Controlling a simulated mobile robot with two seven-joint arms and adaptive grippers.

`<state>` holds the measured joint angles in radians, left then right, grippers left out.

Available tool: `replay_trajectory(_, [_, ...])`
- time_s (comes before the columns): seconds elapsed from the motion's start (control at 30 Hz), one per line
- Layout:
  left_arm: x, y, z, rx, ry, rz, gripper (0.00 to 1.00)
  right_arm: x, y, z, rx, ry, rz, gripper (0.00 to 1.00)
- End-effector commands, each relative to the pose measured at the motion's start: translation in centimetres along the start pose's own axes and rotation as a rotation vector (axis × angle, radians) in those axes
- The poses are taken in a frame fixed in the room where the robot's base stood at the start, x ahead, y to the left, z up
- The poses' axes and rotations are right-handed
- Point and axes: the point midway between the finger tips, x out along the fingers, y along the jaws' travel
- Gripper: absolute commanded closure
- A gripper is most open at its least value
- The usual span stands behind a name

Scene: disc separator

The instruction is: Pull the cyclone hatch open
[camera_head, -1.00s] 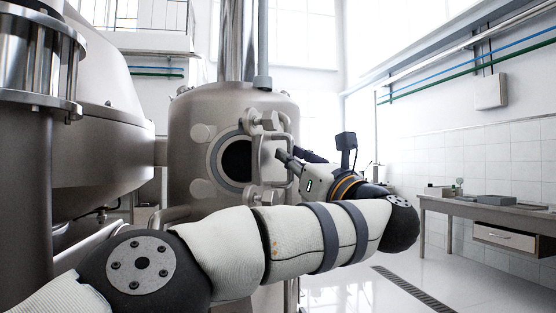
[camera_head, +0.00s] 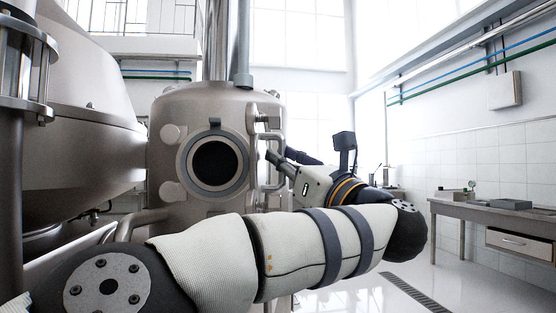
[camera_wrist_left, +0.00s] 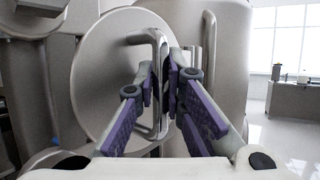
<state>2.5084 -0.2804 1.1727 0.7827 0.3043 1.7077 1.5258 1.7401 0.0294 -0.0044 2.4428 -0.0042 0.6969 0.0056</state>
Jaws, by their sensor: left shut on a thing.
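The cyclone (camera_head: 200,110) is a grey metal vessel with a round, dark opening (camera_head: 217,165) in its front, fully uncovered. The hatch (camera_head: 263,140) stands swung out to the right of the opening, seen nearly edge-on. In the left wrist view the hatch (camera_wrist_left: 103,80) is a round plate with a bent bar handle (camera_wrist_left: 158,110). My left gripper (camera_head: 270,157) is at the handle, right of the opening. In the left wrist view its purple-padded fingers (camera_wrist_left: 166,82) are shut on the handle bar. My right gripper is not in view.
A large grey vessel (camera_head: 85,130) stands on the left, close to the cyclone. A bench (camera_head: 470,208) with small devices stands by the right wall. A floor drain (camera_head: 415,292) runs through clear floor at the right.

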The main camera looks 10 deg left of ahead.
Motion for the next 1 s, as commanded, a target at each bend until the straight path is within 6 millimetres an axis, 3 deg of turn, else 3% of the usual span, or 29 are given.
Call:
replay_trajectory(0.53, [-0.1,-0.1,0.1,0.004,-0.001,0.007,1.0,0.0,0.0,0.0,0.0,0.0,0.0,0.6])
replay_trajectory(0.57, [-0.1,-0.1,0.1,0.004,-0.001,0.007,0.87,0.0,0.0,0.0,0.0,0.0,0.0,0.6])
replay_trajectory(0.6, [-0.1,-0.1,0.1,0.004,-0.001,0.007,0.81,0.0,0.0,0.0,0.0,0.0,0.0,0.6])
replay_trajectory(0.87, [-0.2,-0.1,0.1,0.003,-0.001,0.007,0.81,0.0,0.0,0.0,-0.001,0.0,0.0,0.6])
replay_trajectory(1.0, [-2.1,-0.2,0.1,0.004,-0.002,0.002,0.81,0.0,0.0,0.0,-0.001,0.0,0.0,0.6])
